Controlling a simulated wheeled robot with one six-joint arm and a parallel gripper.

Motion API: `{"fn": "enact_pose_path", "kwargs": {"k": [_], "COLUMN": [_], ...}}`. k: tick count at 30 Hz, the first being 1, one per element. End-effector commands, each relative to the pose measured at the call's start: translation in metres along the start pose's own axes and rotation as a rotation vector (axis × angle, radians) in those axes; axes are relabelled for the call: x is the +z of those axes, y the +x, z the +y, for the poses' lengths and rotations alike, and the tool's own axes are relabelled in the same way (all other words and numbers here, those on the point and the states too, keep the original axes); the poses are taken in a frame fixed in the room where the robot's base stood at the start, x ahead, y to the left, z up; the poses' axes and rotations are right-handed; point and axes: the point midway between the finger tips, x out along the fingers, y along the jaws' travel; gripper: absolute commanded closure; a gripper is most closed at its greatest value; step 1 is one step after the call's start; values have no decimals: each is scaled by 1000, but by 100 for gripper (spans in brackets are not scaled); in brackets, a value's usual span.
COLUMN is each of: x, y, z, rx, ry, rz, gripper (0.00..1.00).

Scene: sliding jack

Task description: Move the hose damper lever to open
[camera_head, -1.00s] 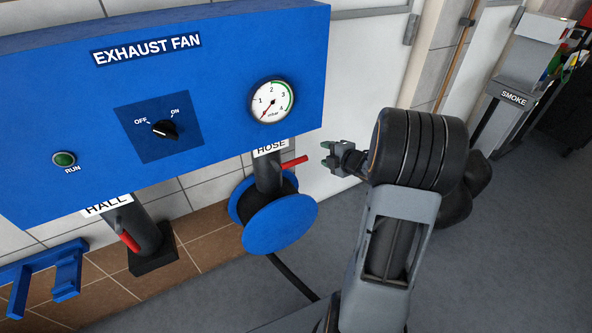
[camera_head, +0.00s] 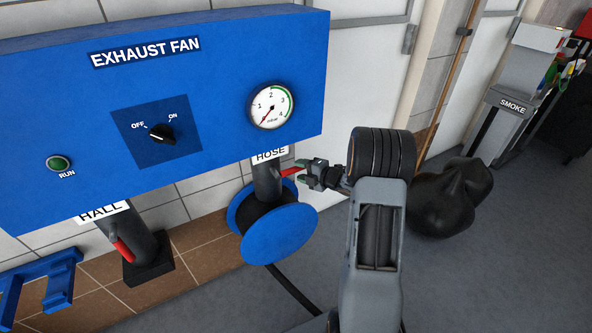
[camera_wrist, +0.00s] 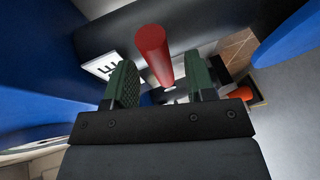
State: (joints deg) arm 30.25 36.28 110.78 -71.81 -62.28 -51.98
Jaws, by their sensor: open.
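The hose damper lever (camera_head: 291,171) is a red handle on the dark vertical hose pipe (camera_head: 266,182), under the HOSE label (camera_head: 270,155). In the head view it points right, toward my gripper (camera_head: 304,174), whose jaws partly cover its end. In the wrist view the red lever (camera_wrist: 153,54) reaches between the two green finger pads of my open gripper (camera_wrist: 162,88). There is a gap to each pad, and I cannot see contact. The hall damper lever (camera_head: 122,248), also red, hangs slanting down on the hall pipe (camera_head: 136,240).
The blue exhaust fan box (camera_head: 225,95) overhangs the pipes, with a dial switch (camera_head: 162,134) and a gauge (camera_head: 271,105). A blue hose reel (camera_head: 278,233) sits below the lever. A black bag (camera_head: 448,198) lies on the floor at right.

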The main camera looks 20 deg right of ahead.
Motion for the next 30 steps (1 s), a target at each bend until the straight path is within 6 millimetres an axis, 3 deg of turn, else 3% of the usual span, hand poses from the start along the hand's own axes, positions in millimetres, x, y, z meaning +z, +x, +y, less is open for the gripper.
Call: {"fn": "enact_pose_path", "kwargs": {"k": [7,19,30], "x": [0,0,0], "y": [22,26,26], "z": [0,0,0], "rx": [0,1,1], "ry": [-1,0,0], "rz": [1,-1,-1], "gripper": [50,50,85]}}
